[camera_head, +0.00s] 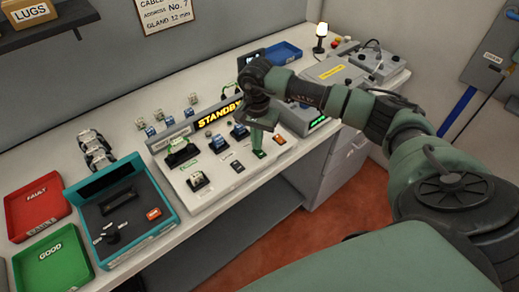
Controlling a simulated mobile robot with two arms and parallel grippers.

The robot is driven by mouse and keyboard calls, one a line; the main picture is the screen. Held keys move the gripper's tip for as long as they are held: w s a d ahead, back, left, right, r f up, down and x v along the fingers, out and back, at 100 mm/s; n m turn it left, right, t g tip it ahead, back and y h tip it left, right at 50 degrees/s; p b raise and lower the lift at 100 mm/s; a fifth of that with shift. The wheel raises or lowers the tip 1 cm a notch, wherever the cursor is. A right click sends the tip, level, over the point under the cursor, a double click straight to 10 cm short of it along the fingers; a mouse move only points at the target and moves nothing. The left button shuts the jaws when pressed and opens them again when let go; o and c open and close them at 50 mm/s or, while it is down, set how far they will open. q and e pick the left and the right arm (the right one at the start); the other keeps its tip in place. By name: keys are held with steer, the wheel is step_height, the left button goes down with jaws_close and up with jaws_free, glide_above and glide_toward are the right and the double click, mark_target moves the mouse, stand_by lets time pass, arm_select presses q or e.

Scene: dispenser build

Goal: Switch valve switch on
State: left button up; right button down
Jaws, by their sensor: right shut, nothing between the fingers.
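A white sloped panel (213,199) with a lit STANDBY display (219,112) stands in the middle of the bench. Several small modules and switches sit on its face, among them an orange piece (279,140) at its right end and a small dark switch (237,167) near its front. I cannot read which one is the valve switch. My right gripper (259,153) points down over the right part of the panel, left of the orange piece. It is shut and empty. Whether its tips touch the panel is unclear. My left gripper is out of view.
A grey device (331,80) and small lamp (321,33) stand at the right. Bare bench shows between them.

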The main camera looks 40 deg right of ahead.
steer(key=shift+s+f+b, duration=0.1)
steer(key=shift+f+b, duration=0.35)
steer(key=shift+f, duration=0.1)
steer(key=shift+r, duration=0.1)
steer(key=shift+r+p, duration=0.55)
steer(key=shift+r, duration=0.35)
steer(key=shift+r+p, duration=1.15)
steer(key=shift+r, duration=1.4)
